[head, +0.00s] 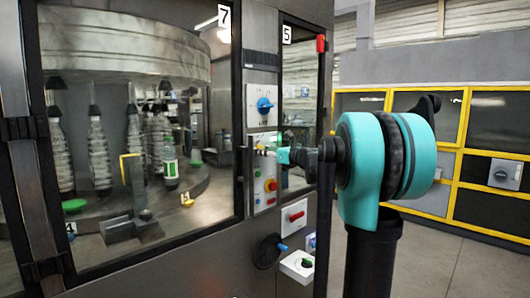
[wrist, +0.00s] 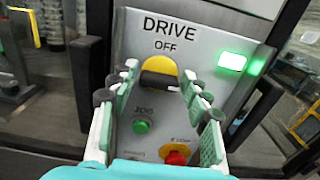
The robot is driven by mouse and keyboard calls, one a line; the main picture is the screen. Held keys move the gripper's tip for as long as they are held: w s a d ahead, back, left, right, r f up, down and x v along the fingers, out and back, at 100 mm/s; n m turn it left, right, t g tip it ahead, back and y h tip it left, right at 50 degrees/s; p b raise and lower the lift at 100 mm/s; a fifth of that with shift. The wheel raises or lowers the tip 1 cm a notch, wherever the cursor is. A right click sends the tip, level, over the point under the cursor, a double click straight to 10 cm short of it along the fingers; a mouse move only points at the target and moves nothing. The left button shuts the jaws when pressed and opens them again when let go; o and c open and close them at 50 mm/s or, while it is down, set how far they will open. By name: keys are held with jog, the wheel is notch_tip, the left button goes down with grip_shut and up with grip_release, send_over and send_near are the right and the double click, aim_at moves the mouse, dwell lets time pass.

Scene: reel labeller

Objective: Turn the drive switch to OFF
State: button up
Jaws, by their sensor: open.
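The drive switch (wrist: 160,80) shows in the wrist view as a black handle on a yellow disc, below the words DRIVE and OFF on a grey panel (wrist: 200,35). Its handle lies roughly crosswise, not pointing up at OFF. A green lamp (wrist: 232,61) to its right is lit. My gripper (wrist: 159,70) is open, with one finger to the left of the handle and one to the right. I cannot tell whether the fingers touch it. In the head view my gripper (head: 283,155) is at the panel, and the switch is mostly hidden there.
Below the switch are a green JOG button (wrist: 141,126) and a red stop button (wrist: 175,158) on yellow. A blue knob (head: 264,105) is on the panel above. A red switch (head: 296,217) and a black handwheel (head: 268,251) are lower. Glass doors flank the panels.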

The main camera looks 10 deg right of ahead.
jog(key=c, duration=0.9)
jog(key=shift+n, duration=0.3)
jog(key=shift+s+a+f+n, duration=0.1)
jog(key=shift+f+n, duration=0.05)
jog(key=shift+n, duration=4.15)
jog(key=shift+s+a+f+n, duration=0.1)
jog(key=shift+f+n, duration=0.05)
jog(key=shift+n, duration=4.15)
